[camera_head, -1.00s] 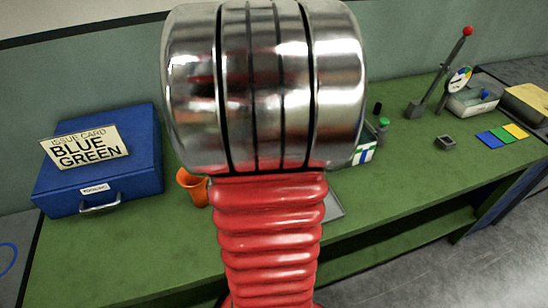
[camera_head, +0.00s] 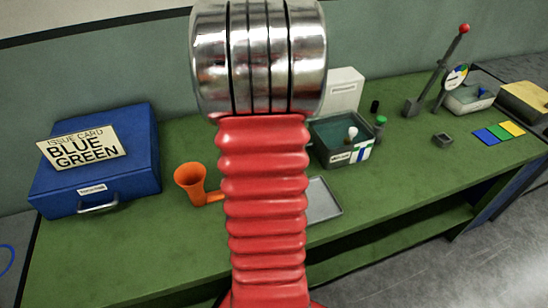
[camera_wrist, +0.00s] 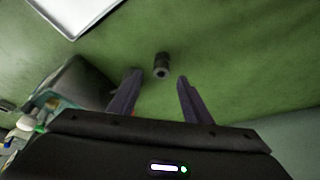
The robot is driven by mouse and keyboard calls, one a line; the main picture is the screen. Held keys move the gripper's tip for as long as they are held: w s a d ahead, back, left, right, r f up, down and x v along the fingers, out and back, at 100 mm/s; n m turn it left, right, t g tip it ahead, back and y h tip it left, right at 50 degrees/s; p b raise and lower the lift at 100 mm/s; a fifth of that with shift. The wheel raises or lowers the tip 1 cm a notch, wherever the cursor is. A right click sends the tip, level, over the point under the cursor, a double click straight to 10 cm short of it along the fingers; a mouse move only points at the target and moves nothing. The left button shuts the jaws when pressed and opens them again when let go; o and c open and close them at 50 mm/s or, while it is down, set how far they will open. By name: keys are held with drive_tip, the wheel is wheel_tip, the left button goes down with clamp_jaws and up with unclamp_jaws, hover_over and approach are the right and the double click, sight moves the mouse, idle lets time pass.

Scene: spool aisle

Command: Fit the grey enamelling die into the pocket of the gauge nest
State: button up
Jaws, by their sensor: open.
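A small dark grey cylinder with a hole in its end (camera_wrist: 161,66), which looks like the die, stands on the green bench in the wrist view. My gripper (camera_wrist: 160,78) is open, with one finger on each side of the line to the cylinder. The cylinder appears just beyond the fingertips; I cannot tell the exact gap. In the head view my arm hides both cylinder and gripper. A small grey square block with a dark recess (camera_head: 443,139), which looks like the gauge nest, sits on the bench at the right.
A bin with contents (camera_head: 342,154) and a flat tray (camera_head: 324,203) lie right of my arm. Colour cards (camera_head: 498,133) and a lever stand (camera_head: 438,80) are near the block. Bench between bin and block is mostly clear.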

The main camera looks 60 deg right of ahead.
drive_tip(key=shift+x, duration=2.6)
drive_tip(key=shift+w+a, duration=0.1)
drive_tip(key=shift+c, duration=0.3)
clamp_jaws()
